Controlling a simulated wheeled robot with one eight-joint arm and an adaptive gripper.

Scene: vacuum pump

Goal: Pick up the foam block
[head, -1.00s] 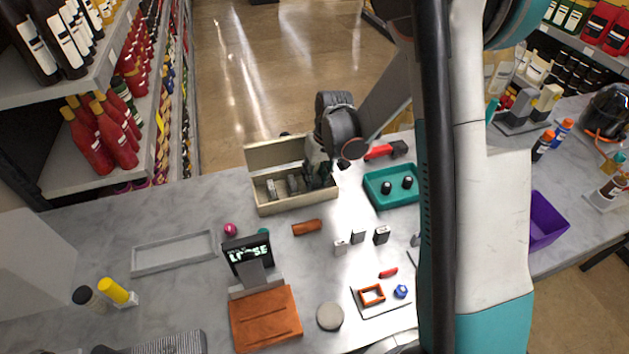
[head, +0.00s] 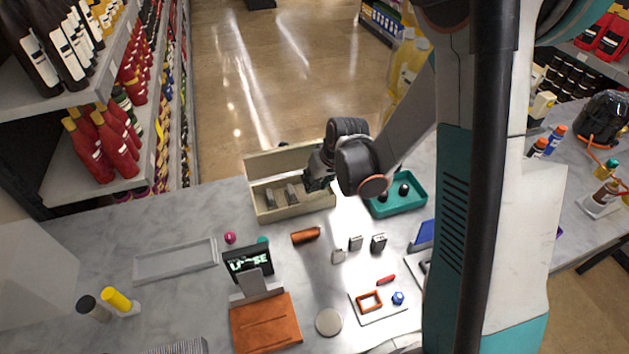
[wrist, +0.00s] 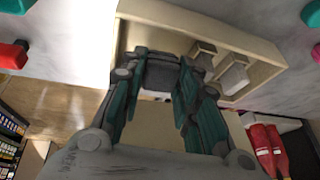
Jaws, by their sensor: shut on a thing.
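My gripper (head: 317,181) is at the right end of a beige box (head: 292,210) with an open lid. In the wrist view my gripper (wrist: 160,72) has its teal fingers on both sides of a dark grey block, which I take to be the foam block (wrist: 162,76), and is shut on it. The block is at the box's end compartment in the wrist view; I cannot tell whether it is clear of the floor. In the head view the gripper hides the block. Two light grey pieces (wrist: 232,74) sit in the other compartments.
A teal tray (head: 397,207) with dark round knobs stands right of the box. An orange-brown cylinder (head: 306,235), small metal blocks (head: 378,243) and a display stand (head: 248,264) are nearer. A grey tray (head: 175,258) lies left. The raised box lid (head: 284,160) is behind the compartments.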

